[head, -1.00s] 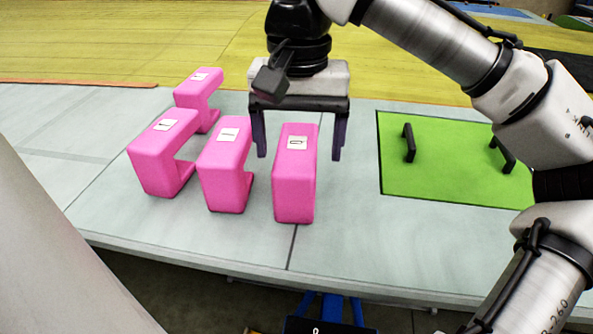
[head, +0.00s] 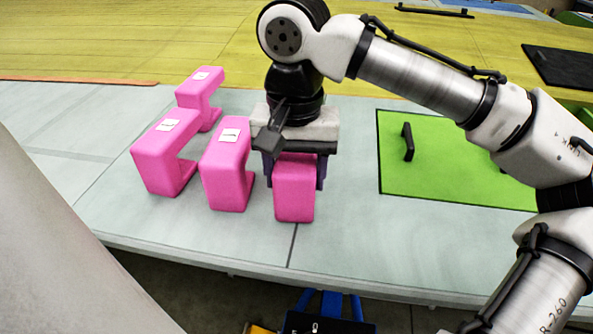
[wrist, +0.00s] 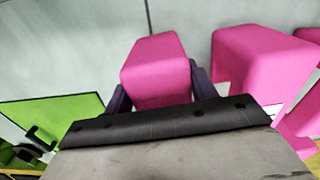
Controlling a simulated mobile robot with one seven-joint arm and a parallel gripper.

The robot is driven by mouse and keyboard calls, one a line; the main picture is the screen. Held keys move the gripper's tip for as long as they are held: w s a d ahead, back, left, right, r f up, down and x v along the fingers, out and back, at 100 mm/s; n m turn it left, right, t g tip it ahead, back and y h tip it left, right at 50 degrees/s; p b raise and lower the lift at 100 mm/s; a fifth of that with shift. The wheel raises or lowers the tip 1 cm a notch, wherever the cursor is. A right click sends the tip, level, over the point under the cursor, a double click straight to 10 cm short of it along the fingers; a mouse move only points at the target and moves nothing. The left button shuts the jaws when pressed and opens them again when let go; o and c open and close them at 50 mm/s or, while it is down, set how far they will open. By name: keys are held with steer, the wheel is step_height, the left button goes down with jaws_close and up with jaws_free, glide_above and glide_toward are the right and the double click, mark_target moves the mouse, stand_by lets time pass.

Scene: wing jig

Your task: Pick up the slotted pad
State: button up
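Several pink pads stand on the grey table. The front right pink pad (head: 295,195) stands upright under my gripper (head: 295,180), which covers its top and label. My fingers lie against its left and right sides, with no clear gap in the head view. The wrist view shows this pad (wrist: 157,65) between the two dark fingers (wrist: 160,92). Its bottom still rests on the table. No slot shows on its visible faces. The neighbouring pad (head: 226,175), the left pad (head: 160,160) and the back pad (head: 198,95) have open notches on their right sides and white labels on top.
A green board (head: 440,175) with black handles (head: 408,142) lies right of my gripper. The neighbouring pad is close on the left. The table's front edge (head: 240,268) is just below. Bare grey table (head: 350,205) lies between the held pad and the board.

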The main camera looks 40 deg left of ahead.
steer(key=c, duration=0.5)
steer(key=shift+o, duration=0.2)
step_height(320, 180, up, 20)
steer(key=p, duration=0.3)
steer(key=shift+p, duration=0.4)
